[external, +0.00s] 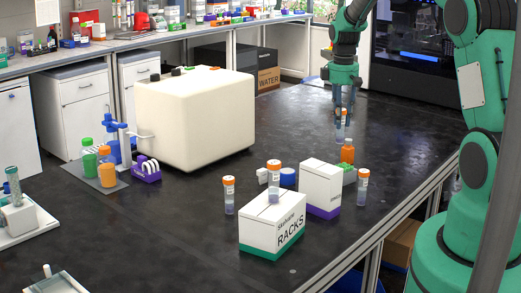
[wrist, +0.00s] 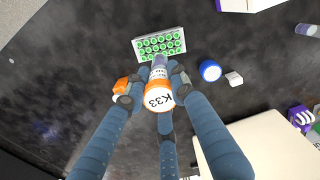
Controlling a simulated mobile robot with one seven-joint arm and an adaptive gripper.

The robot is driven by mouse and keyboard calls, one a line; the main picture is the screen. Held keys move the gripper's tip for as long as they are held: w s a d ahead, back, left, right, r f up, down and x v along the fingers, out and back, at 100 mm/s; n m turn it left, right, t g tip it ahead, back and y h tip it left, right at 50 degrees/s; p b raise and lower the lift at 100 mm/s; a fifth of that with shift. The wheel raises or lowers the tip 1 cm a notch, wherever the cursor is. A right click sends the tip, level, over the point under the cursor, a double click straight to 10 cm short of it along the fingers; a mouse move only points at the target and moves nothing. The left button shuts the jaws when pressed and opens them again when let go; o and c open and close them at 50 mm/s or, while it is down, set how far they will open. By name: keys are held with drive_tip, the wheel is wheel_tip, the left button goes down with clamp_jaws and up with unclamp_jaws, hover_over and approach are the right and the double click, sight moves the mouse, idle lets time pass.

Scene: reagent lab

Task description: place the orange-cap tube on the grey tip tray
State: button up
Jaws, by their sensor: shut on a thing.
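My gripper (external: 341,112) is shut on the orange-cap tube (wrist: 158,92), marked K33 on its cap; the tube's clear body (external: 341,131) hangs below the fingers in the external view. The grey tip tray (wrist: 180,50), filled with green-topped tips, lies on the bench just beyond the tube in the wrist view. The tube's lower end overlaps the tray's near edge there, and the tube is held above the bench.
An orange bottle (external: 347,153) stands close to the tray. Other orange-cap tubes (external: 229,193) (external: 362,186) stand nearby, one by the Racks box (external: 268,230). A blue-capped item (wrist: 209,70) and a small white block (wrist: 234,78) are right of the tray in the wrist view.

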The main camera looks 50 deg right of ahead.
sight(341, 136)
idle(0.4)
drive_tip(key=shift+f, duration=3.1)
drive_tip(key=shift+f, duration=1.9)
drive_tip(key=shift+f+b, duration=0.1)
drive_tip(key=shift+b, duration=0.25)
drive_tip(key=o, duration=0.8)
drive_tip(key=shift+c, duration=0.2)
wheel_tip(341, 136, up, 12)
drive_tip(key=shift+r+p, duration=0.15)
drive_tip(key=shift+p, duration=0.25)
